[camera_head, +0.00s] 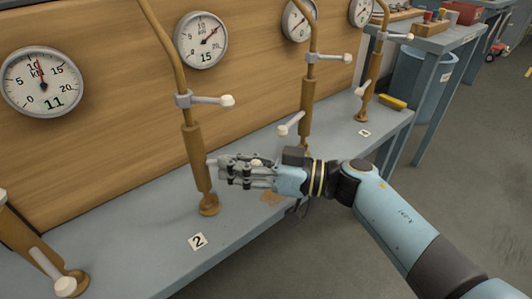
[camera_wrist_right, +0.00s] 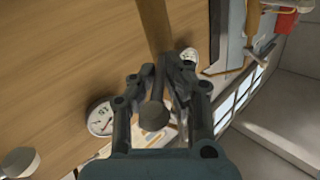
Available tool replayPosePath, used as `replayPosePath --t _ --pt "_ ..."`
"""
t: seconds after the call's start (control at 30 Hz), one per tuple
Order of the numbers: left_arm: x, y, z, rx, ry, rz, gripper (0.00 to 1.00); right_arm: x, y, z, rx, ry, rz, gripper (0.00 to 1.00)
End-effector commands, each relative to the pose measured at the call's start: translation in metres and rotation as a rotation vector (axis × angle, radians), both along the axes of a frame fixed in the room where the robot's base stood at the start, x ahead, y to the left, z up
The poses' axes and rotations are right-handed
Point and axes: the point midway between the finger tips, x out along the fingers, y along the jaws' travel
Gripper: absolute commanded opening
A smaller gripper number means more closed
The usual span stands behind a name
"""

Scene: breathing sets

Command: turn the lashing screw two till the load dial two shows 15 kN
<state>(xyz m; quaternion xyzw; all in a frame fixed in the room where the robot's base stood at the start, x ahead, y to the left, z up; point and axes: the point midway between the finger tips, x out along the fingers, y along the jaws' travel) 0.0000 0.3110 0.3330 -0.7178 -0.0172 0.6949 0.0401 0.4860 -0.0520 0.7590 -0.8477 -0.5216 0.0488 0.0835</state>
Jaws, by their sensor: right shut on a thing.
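Lashing screw two (camera_head: 195,150) is a brown upright turnbuckle on the bench behind the "2" label (camera_head: 198,241). Its upper bar (camera_head: 207,100) points right and ends in a white knob. My right gripper (camera_head: 232,170) is shut on the lower handle at the right of the screw body; the fingers hide most of it. In the right wrist view the gripper (camera_wrist_right: 155,85) closes around a dark rod with a round end (camera_wrist_right: 154,115). My left gripper is not in view.
The left dial (camera_head: 42,82) shows 11, above another screw (camera_head: 40,258). More screws (camera_head: 306,105) and dials (camera_head: 299,19) stand to the right. A yellow piece (camera_head: 392,102) lies at the bench's right end. A blue bin (camera_head: 423,75) stands beyond; the floor in front is clear.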

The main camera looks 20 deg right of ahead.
Motion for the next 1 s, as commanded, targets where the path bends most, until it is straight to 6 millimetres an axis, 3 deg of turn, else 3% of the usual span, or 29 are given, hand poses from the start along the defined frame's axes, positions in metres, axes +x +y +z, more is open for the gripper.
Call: replayPosePath --t 0.17,0.37,0.4,0.57,0.87,1.0 --pt "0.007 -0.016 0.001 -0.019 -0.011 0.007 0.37 -0.001 0.011 -0.003 -0.008 0.005 0.000 0.00" --pt "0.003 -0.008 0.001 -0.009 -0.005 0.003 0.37 -0.001 0.010 -0.004 -0.009 0.006 0.001 0.00" --pt "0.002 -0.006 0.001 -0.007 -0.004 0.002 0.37 -0.001 0.010 -0.004 -0.009 0.006 0.001 0.16" --pt "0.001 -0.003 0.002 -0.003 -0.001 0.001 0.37 -0.001 0.010 -0.003 -0.007 0.005 0.002 0.37" --pt "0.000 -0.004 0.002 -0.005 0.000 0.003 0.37 -0.001 0.009 -0.002 -0.005 0.003 0.001 0.37" --pt "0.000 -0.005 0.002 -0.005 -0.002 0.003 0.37 -0.008 -0.006 -0.003 -0.009 0.002 0.001 0.37"
